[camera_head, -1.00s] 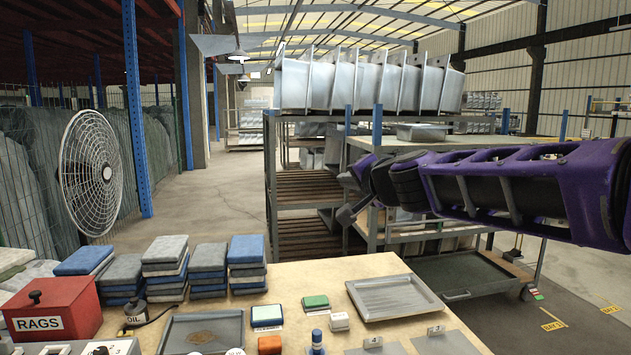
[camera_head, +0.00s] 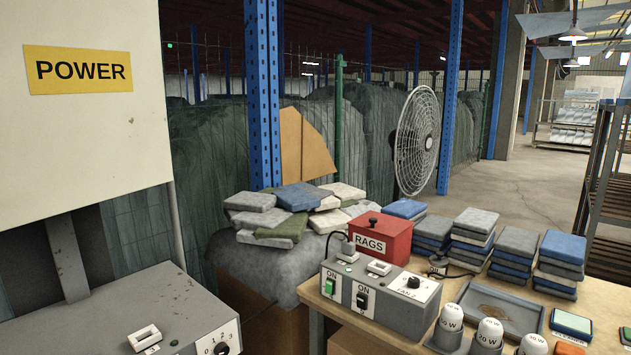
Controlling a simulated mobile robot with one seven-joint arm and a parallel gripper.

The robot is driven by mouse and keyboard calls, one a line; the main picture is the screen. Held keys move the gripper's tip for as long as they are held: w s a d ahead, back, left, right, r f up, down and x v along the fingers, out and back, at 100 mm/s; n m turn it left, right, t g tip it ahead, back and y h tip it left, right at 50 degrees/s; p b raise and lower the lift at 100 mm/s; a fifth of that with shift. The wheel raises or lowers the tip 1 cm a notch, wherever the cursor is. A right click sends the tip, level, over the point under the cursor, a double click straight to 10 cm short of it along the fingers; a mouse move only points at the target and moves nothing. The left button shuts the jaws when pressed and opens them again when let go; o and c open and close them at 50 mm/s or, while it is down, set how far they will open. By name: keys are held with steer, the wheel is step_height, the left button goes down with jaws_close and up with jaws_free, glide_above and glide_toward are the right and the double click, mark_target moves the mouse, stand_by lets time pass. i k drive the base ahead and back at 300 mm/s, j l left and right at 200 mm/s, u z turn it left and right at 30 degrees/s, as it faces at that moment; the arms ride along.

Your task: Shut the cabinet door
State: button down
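A large cream panel with a yellow POWER label (camera_head: 97,133) fills the upper left. It may be the cabinet or its door, but its hinge and opening edge are cut off or not shown. I cannot tell whether a door is open or shut. My arm and gripper are not in view.
A grey box with a dial (camera_head: 130,315) stands below the panel. At right, a workbench carries a grey switch box (camera_head: 385,310), a red RAGS box (camera_head: 380,240), stacked cloths (camera_head: 560,262) and a tray (camera_head: 492,310). A fan (camera_head: 416,140) stands behind. Clear floor lies at back right.

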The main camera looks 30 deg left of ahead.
mark_target(84, 118)
steer(key=i+j+u, duration=0.1)
steer(key=u, duration=0.35)
steer(key=i+u, duration=0.3)
steer(key=u, duration=0.15)
steer(key=i+u, duration=0.2)
steer(key=u, duration=0.25)
steer(key=i+l+u, duration=0.15)
steer(key=u, duration=0.35)
steer(key=i+l+u, duration=0.2)
steer(key=u, duration=0.25)
